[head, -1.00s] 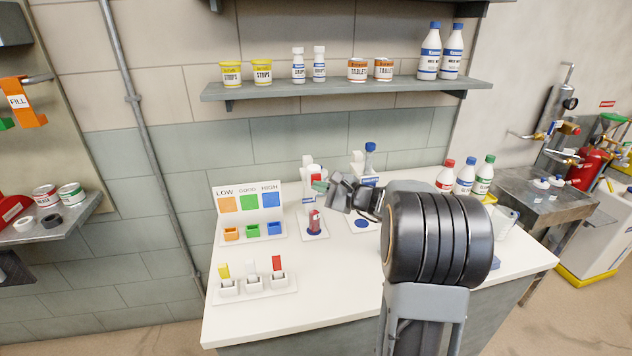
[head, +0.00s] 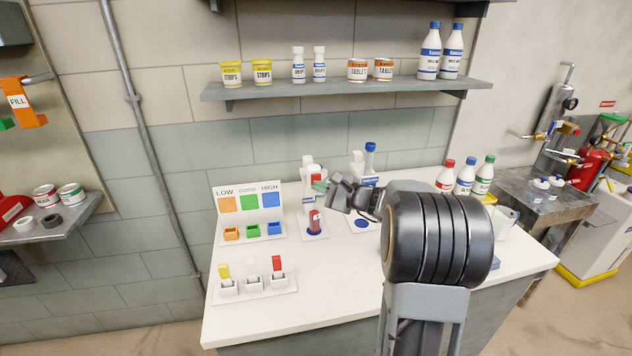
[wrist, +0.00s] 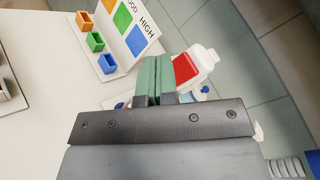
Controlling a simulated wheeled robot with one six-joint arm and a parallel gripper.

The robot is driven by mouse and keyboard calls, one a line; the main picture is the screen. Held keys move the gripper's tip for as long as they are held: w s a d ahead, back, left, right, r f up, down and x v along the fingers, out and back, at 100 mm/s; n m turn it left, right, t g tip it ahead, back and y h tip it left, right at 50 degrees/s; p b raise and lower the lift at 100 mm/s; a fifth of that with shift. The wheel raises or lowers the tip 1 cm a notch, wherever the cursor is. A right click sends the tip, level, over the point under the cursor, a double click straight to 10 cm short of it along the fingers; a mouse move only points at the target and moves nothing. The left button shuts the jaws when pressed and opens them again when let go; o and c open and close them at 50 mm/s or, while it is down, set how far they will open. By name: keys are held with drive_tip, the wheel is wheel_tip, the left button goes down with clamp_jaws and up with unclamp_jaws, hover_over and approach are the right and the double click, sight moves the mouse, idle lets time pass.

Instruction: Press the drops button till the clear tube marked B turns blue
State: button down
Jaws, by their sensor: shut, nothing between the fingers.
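A white dispenser (head: 308,170) with a red part, likely the drops button (head: 316,178), stands at the back of the white counter. The wrist view shows the red part (wrist: 186,68) just right of my fingertips. My gripper (head: 320,186) is shut and empty, its green fingertips at or very near the red part; I cannot tell whether they touch. Below the dispenser, a small upright reddish piece (head: 314,220) stands on a dark blue round base. The tube marked B cannot be made out; my gripper hides part of this area.
A LOW, GOOD, HIGH board (head: 249,200) with orange, green and blue bins stands to the left. A rack (head: 253,286) with yellow, white and red pieces sits in front of it. Several capped bottles (head: 465,176) stand right. A shelf (head: 340,88) hangs above.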

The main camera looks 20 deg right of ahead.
drive_tip(key=shift+w, duration=0.15)
drive_tip(key=shift+w, duration=0.3)
drive_tip(key=shift+w+d+b, duration=0.15)
drive_tip(key=shift+w+b, duration=0.2)
drive_tip(key=shift+w, duration=0.1)
idle(1.0)
drive_tip(key=shift+s, duration=0.2)
drive_tip(key=shift+s+b, duration=0.45)
drive_tip(key=shift+s, duration=0.25)
drive_tip(key=shift+a, duration=0.2)
drive_tip(key=shift+s+a+b, duration=0.25)
drive_tip(key=shift+s+b, duration=0.2)
drive_tip(key=shift+s, duration=0.8)
drive_tip(key=shift+s+a+b, duration=0.2)
drive_tip(key=shift+s+b, duration=0.2)
drive_tip(key=shift+s, duration=0.8)
